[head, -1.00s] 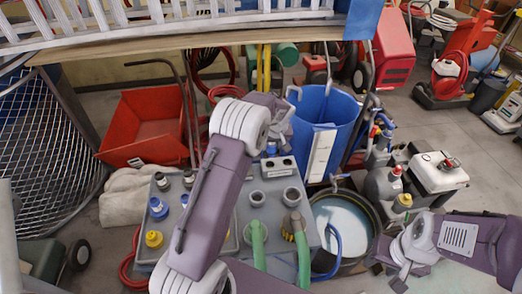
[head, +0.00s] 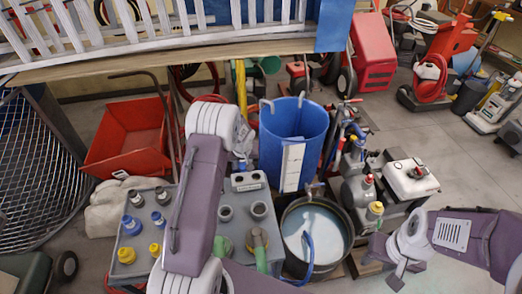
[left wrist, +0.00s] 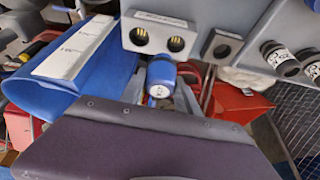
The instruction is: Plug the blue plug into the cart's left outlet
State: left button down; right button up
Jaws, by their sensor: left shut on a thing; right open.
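In the left wrist view both outlets, one (left wrist: 139,37) and the other (left wrist: 177,43), are empty with gold contacts showing. The blue plug (left wrist: 160,72) is gripped between the fingers of my left gripper (left wrist: 160,88), just below the block's edge in that picture. I cannot tell whether it touches the block. My right gripper (head: 396,268) is open and empty at lower right.
Blue and yellow capped fittings (head: 131,225) stand on the cart's left part, green hoses (head: 258,245) on its right. A blue bin (head: 305,125) stands behind the block. A black tub of liquid (head: 335,215) and jugs (head: 410,178) are to the right. A bench (head: 150,68) spans above.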

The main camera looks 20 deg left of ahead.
pick_arm(q)
jog(key=f+b, duration=0.1)
jog(key=a+f+b, duration=0.2)
jog(key=f, duration=0.1)
jog(key=shift+s, duration=0.4)
pick_arm(e)
jog(key=shift+s+a+f, duration=0.1)
jog(key=shift+a+f, duration=0.1)
jog(key=shift+f, duration=0.4)
jog(key=shift+s+a+f, duration=0.1)
jog(key=shift+a+f, duration=0.05)
jog(key=shift+f, duration=0.4)
pick_arm(q)
jog(key=shift+a+n, duration=0.1)
jog(key=shift+n, duration=0.2)
jog(key=shift+b, duration=0.45)
pick_arm(e)
jog(key=shift+f, duration=0.25)
jog(key=shift+f, duration=0.2)
pick_arm(q)
jog(key=shift+f+b, duration=2.2)
jog(key=shift+b, duration=0.4)
pick_arm(e)
jog(key=shift+f, duration=2.45)
